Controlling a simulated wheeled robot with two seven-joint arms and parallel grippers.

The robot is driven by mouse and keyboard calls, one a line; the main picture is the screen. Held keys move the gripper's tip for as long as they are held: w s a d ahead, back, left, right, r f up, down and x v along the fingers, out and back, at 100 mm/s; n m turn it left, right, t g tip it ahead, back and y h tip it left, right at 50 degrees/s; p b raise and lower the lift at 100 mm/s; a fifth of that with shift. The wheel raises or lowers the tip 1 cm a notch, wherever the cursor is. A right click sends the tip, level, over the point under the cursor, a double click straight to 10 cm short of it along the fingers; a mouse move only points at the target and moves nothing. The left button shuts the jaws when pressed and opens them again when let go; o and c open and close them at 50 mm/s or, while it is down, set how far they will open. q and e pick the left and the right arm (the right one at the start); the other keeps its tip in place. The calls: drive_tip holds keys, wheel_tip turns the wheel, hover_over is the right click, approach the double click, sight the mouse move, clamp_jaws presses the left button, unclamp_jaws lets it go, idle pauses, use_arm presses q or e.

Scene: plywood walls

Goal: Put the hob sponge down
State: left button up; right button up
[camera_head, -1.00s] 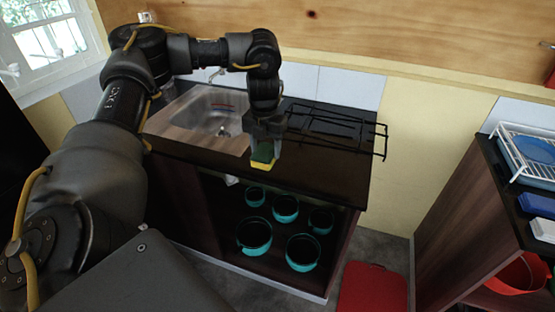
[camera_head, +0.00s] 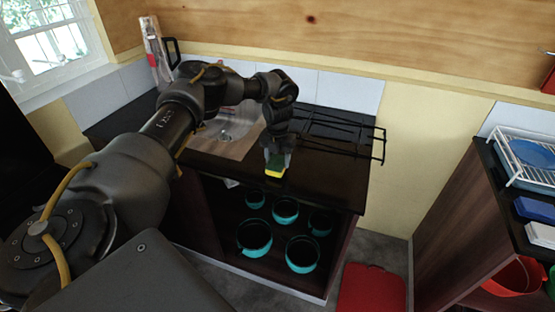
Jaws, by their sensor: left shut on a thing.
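The hob sponge (camera_head: 274,169), yellow with a dark green side, is at the front of the dark counter (camera_head: 335,186). My left gripper (camera_head: 275,158) points down and is shut on the sponge. The sponge is at or just above the counter top near its front edge; I cannot tell whether it touches. The black hob grate (camera_head: 350,141) lies on the counter to the right of the gripper. My right gripper is not in view.
The sink (camera_head: 225,128) is left of the gripper, partly behind my arm. Several teal pots (camera_head: 302,253) stand on the open shelf below. A side counter with a white dish rack (camera_head: 530,160) is at the right. A red bin lid (camera_head: 372,290) is on the floor.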

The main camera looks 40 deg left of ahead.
use_arm(q)
drive_tip(key=shift+f, duration=0.65)
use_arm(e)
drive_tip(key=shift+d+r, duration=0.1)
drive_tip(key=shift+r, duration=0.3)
use_arm(q)
drive_tip(key=shift+f, duration=0.15)
drive_tip(key=o, duration=1)
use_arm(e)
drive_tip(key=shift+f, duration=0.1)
